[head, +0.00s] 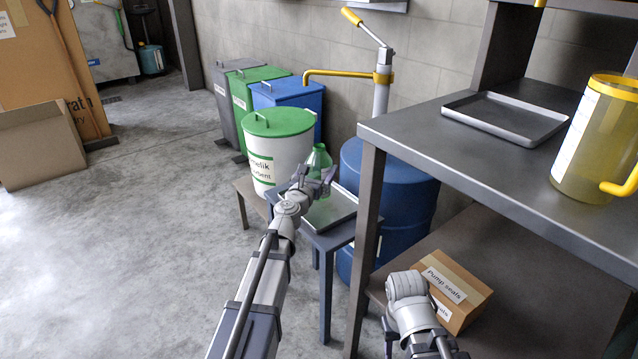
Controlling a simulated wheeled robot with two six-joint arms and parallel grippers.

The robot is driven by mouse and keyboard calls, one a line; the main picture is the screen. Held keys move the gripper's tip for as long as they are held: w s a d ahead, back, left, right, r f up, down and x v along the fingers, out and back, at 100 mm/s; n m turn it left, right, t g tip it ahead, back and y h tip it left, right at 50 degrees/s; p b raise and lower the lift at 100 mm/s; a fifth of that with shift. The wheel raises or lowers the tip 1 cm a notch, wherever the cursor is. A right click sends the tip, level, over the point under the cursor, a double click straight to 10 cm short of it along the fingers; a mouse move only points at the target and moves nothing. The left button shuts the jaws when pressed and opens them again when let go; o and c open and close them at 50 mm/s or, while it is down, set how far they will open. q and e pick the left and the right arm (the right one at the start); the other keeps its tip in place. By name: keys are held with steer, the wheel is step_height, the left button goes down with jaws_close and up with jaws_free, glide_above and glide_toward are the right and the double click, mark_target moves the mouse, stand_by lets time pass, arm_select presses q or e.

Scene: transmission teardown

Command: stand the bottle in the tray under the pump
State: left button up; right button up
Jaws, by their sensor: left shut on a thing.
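The green translucent bottle (319,158) is upright in the head view, at the back left part of the metal tray (338,213). My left gripper (316,183) is shut on the bottle and hides its lower part, so I cannot tell whether its base touches the tray. The tray lies on a small grey stand. The pump (382,92) rises from a blue drum (395,205), with its yellow spout reaching left above the bottle. My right gripper (423,344) is low at the bottom edge, partly cut off; its jaws are unclear.
A white bin with green lid (280,123) stands just behind and left of the bottle. A steel bench (470,165) on the right holds an empty tray (505,117) and a yellow jug (592,140). A cardboard box (455,283) sits on its lower shelf.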

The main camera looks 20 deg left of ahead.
mark_target(319, 178)
arm_select(q)
steer(key=shift+f+b, duration=1.25)
steer(key=shift+f, duration=0.35)
steer(key=shift+f, duration=0.1)
steer(key=shift+f, duration=0.15)
steer(key=o, duration=1)
steer(key=shift+r, duration=0.2)
steer(key=shift+s+r, duration=0.1)
steer(key=s, duration=0.8)
steer(key=s+a, duration=0.1)
steer(key=s, duration=0.2)
steer(key=shift+s, duration=0.4)
